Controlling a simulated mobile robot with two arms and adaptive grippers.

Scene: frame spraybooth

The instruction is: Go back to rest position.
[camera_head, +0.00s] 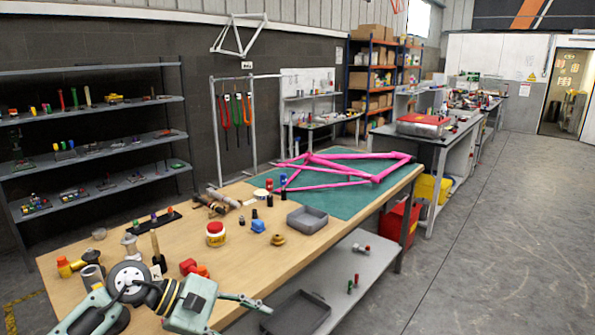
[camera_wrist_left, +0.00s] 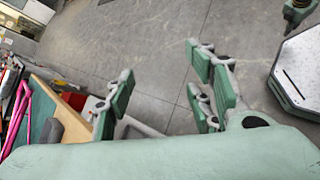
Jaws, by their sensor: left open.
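My left gripper (camera_head: 245,314) is at the front edge of the wooden workbench (camera_head: 330,234), low in the head view. One finger reaches right past the edge, and the rest is partly cut off by the frame bottom. In the left wrist view the gripper (camera_wrist_left: 162,88) has its fingers spread wide, with bare grey floor between them and nothing held. My right gripper is not seen in the head view, and I cannot make it out in the left wrist view.
Near my left arm stand a red-lidded jar (camera_head: 216,234), a blue object (camera_head: 258,226) and a grey tray (camera_head: 307,219). A pink bike frame (camera_head: 345,172) lies on a green mat (camera_head: 338,197). A dark tray (camera_head: 296,314) sits on the lower shelf. Floor at right is clear.

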